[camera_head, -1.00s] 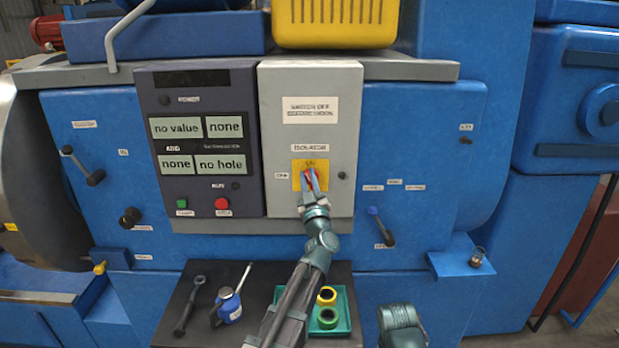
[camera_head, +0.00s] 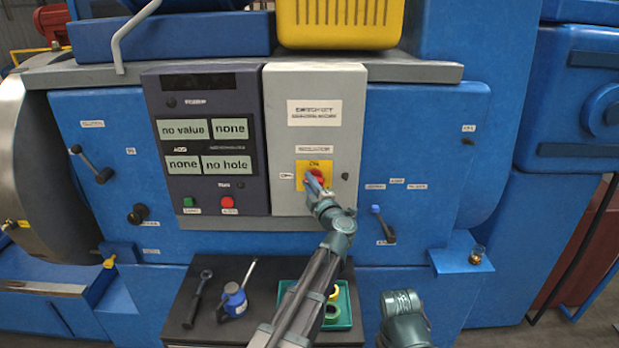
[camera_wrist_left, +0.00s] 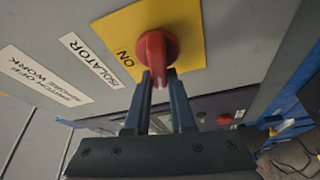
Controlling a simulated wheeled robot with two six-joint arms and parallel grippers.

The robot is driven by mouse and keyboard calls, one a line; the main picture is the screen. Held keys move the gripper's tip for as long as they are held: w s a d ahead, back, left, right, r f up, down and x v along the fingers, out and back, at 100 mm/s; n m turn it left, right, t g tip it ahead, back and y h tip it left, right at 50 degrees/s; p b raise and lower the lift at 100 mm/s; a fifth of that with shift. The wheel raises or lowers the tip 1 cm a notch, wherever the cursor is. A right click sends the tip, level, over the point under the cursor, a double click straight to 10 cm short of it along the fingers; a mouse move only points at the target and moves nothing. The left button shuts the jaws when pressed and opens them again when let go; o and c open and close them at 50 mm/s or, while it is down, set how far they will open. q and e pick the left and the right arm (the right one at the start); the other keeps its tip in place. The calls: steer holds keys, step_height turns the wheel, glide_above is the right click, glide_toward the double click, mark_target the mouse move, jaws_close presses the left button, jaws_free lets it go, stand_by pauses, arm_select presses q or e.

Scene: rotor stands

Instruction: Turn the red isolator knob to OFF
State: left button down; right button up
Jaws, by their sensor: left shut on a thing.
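The red isolator knob (camera_head: 318,176) sits on a yellow plate (camera_head: 304,168) on the grey panel. The plate has an ON mark at its top, and an OFF label (camera_head: 286,176) is just left of it. My left gripper (camera_head: 311,182) reaches in from the lower right and is shut on the knob, partly hiding it. In the left wrist view the knob (camera_wrist_left: 156,48) has its handle between the two fingertips (camera_wrist_left: 160,78). There the handle points down the picture, roughly at right angles to the ON mark on the left. My right gripper is not in view.
A dark display panel (camera_head: 208,140) with green and red buttons adjoins the grey panel. Below, a dark tray top (camera_head: 205,325) holds a wrench, a blue bottle and a green tray (camera_head: 343,310) with rings.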

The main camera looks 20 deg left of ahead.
arm_select(q)
steer(key=shift+f+n+g+p, duration=0.15)
steer(key=shift+n+g+p, duration=0.45)
steer(key=shift+n, duration=0.7)
steer(key=shift+f, duration=0.1)
steer(key=c, duration=0.8)
jaws_free()
steer(key=shift+o, duration=0.2)
steer(key=v, duration=1.4)
steer(key=shift+a, duration=0.2)
steer(key=shift+h, duration=0.3)
